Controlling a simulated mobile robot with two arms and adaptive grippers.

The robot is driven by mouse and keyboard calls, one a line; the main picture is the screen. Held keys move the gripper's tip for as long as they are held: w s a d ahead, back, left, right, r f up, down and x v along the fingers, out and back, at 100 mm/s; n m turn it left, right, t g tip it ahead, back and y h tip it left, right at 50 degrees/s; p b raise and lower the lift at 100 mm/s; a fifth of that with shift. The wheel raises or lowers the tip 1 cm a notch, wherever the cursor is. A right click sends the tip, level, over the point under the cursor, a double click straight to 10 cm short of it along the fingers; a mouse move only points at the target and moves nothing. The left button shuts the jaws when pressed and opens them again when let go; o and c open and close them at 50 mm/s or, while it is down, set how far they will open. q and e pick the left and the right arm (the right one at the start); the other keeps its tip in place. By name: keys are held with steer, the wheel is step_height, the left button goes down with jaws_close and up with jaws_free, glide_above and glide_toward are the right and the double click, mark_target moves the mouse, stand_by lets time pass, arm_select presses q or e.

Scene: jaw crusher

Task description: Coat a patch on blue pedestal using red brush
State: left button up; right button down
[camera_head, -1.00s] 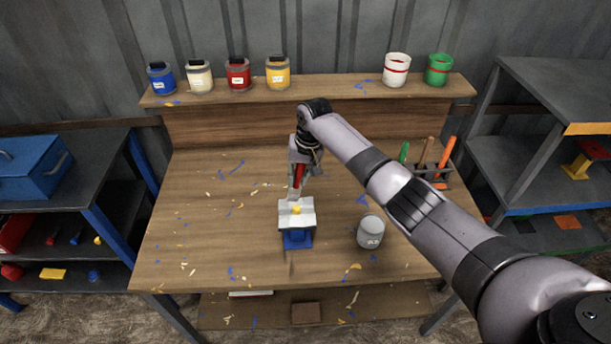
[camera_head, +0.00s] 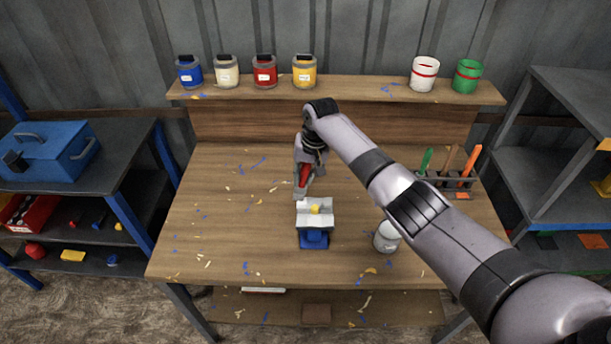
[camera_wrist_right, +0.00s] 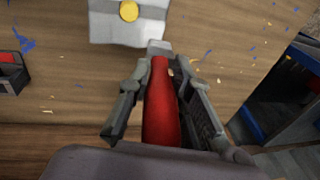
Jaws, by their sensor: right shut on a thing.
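The blue pedestal (camera_head: 313,240) stands on the workbench with a white, slab-like top (camera_head: 326,222). A small yellow patch (camera_head: 315,209) shows on that top, and also in the right wrist view (camera_wrist_right: 128,11). My right gripper (camera_head: 302,182) is shut on the red handle of the red brush (camera_head: 304,174), just behind the pedestal's far left edge. In the right wrist view the red brush (camera_wrist_right: 160,105) lies between the fingers, its pale tip beside the white top's edge. I cannot tell whether they touch. My left gripper is out of view.
A pale can (camera_head: 386,238) stands right of the pedestal, partly behind my right arm. A rack (camera_head: 447,182) holds green, brown and orange-handled tools. Several paint cans line the back shelf (camera_head: 350,92). The bench's left side is clear except for paint flecks.

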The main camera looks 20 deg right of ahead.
step_height(320, 180, up, 2)
steer(key=shift+r, duration=1.5)
steer(key=m, duration=0.3)
steer(key=m+h, duration=0.1)
steer(key=m, duration=0.4)
steer(key=shift+a+t, duration=0.1)
steer(key=shift+t, duration=0.3)
steer(key=m+h, duration=0.1)
steer(key=m, duration=0.4)
steer(key=m+h, duration=0.1)
steer(key=m, duration=0.3)
steer(key=shift+m+g, duration=0.3)
steer(key=shift+m, duration=0.1)
